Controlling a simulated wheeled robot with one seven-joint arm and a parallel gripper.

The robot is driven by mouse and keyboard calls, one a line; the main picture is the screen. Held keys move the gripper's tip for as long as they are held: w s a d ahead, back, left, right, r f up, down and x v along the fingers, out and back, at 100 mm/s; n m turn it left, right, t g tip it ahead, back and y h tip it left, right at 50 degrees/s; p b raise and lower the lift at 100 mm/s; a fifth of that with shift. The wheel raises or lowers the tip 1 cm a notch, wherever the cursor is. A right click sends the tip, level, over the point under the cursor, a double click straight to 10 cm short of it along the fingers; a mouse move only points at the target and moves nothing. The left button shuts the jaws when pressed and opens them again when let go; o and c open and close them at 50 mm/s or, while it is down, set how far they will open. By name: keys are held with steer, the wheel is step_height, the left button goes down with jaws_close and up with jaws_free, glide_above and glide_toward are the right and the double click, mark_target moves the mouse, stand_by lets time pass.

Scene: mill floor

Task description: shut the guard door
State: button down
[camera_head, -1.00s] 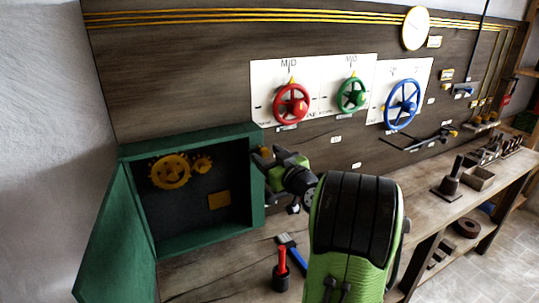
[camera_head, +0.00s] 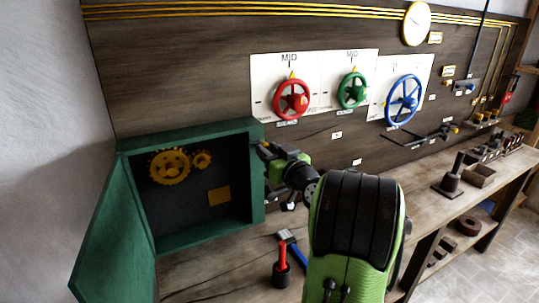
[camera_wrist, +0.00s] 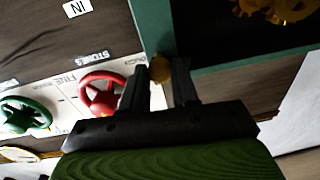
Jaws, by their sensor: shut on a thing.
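The green guard door (camera_head: 112,228) stands wide open on the left side of a green guard box (camera_head: 205,238). Yellow gears (camera_head: 170,166) show inside the box. My gripper (camera_head: 264,150) is at the right side of the box, at the far side from the door. In the wrist view my gripper (camera_wrist: 158,80) has its two fingers around a small brass-coloured knob (camera_wrist: 160,68) beside the green box frame (camera_wrist: 152,25). The fingers hide part of the knob. The door's own handle is not visible.
Red (camera_head: 291,100), green (camera_head: 352,91) and blue (camera_head: 402,100) handwheels are on the wall right of the box. A red-handled tool (camera_head: 282,262) and a blue-handled brush (camera_head: 294,247) are on the bench in front. My arm covers the bench's middle.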

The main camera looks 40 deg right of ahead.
steer(key=shift+a+f+m+h, duration=0.1)
steer(key=shift+m+h, duration=0.2)
steer(key=shift+m, duration=3.75)
steer(key=shift+m+h, duration=0.3)
steer(key=shift+m, duration=4.05)
steer(key=c, duration=0.8)
jaws_free()
steer(key=shift+c, duration=0.2)
steer(key=b+v, duration=0.6)
steer(key=v, duration=0.9)
steer(key=shift+s+f, duration=0.2)
steer(key=shift+s, duration=0.15)
